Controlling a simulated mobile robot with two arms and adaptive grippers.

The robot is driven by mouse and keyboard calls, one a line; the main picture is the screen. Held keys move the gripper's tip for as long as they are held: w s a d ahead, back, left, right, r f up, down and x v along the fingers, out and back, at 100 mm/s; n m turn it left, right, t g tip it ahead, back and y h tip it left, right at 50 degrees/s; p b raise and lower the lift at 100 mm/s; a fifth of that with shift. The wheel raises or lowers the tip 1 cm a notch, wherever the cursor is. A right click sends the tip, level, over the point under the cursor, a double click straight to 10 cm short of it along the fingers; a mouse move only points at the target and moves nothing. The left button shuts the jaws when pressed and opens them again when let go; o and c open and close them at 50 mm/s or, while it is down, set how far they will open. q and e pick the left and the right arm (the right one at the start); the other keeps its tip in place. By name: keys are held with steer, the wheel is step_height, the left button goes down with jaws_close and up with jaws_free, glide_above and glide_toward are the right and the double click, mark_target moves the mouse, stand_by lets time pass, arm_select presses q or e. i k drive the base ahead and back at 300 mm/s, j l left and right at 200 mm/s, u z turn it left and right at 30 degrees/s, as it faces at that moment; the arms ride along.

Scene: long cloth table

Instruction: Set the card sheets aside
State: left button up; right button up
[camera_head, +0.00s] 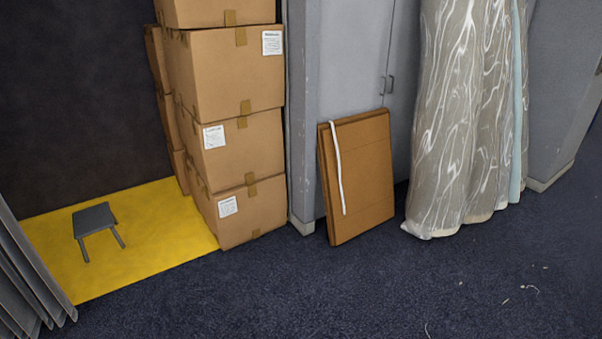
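The brown card sheets (365,185) stand on edge in a flat stack at the middle of the view. They lean against the grey cabinet, with their lower edge on the dark blue floor. A white strip (338,168) hangs down over their front face near the left side. How many sheets there are is not clear. Neither of my grippers shows in the head view, and nothing is touching the sheets.
Stacked cardboard boxes (240,150) stand left of the grey cabinet (350,60). A draped, patterned sheet (465,120) hangs close to the right. A yellow floor area (150,250) holds a small dark grey stool-like object (94,220). Grey panels (28,285) stand far left. The front floor is mostly clear, with small scraps.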

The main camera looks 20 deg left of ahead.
mark_target(355, 152)
steer(key=u, duration=0.25)
steer(key=i+l+u, duration=0.1)
steer(key=i+l, duration=0.4)
steer(key=i, duration=0.2)
steer(key=i+l+u, duration=0.1)
steer(key=i+l, duration=0.4)
steer(key=i, duration=0.25)
